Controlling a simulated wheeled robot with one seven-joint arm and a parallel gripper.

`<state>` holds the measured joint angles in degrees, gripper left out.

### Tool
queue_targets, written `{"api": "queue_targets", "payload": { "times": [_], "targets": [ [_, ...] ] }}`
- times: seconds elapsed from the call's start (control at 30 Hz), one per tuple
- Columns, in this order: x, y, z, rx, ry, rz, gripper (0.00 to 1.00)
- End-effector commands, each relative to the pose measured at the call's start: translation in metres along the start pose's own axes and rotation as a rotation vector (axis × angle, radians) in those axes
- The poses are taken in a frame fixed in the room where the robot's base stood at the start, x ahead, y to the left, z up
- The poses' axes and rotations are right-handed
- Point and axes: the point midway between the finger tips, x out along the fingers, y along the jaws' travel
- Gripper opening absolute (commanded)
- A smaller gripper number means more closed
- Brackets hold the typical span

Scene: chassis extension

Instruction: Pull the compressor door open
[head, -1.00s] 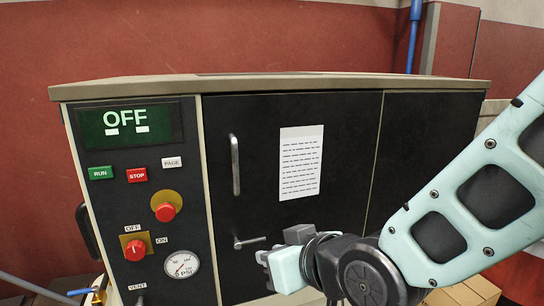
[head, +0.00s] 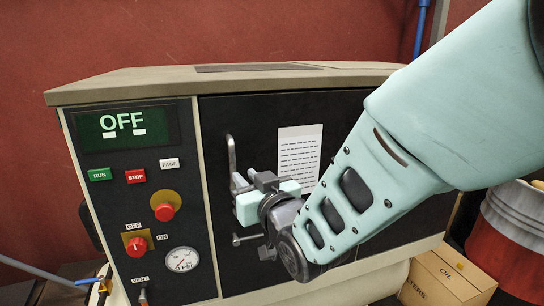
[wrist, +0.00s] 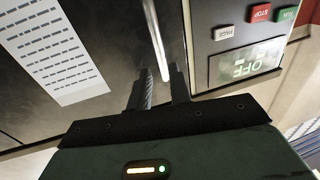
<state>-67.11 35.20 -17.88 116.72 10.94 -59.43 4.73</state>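The compressor door (head: 215,110) is a dark panel, flush with the cabinet front. Its upright metal handle (head: 231,150) is near the door's left edge, and it also shows in the wrist view (wrist: 155,38). My gripper (head: 246,180) is at the lower part of the handle. In the wrist view its two fingers (wrist: 163,88) stand apart, with the handle's bar running into the gap between them. I see no clear contact. The gripper and forearm hide the door's middle and right part.
The control panel (head: 130,215) with buttons, red knobs and a gauge is left of the door. A paper sheet (head: 297,150) is on the door. A cardboard box (head: 440,280) and a red-and-grey drum (head: 510,235) stand at the lower right.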

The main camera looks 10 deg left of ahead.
Motion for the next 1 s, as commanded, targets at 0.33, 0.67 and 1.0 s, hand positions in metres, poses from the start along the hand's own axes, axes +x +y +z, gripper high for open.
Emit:
{"api": "queue_targets", "payload": {
  "times": [0.33,0.67,1.0],
  "targets": [
    [0.065,0.000,-0.002,0.000,-0.001,0.001,0.20],
    [0.084,0.000,0.000,0.001,-0.001,0.001,0.20],
    [0.084,0.000,0.000,0.001,-0.001,0.001,0.00]
  ]
}}
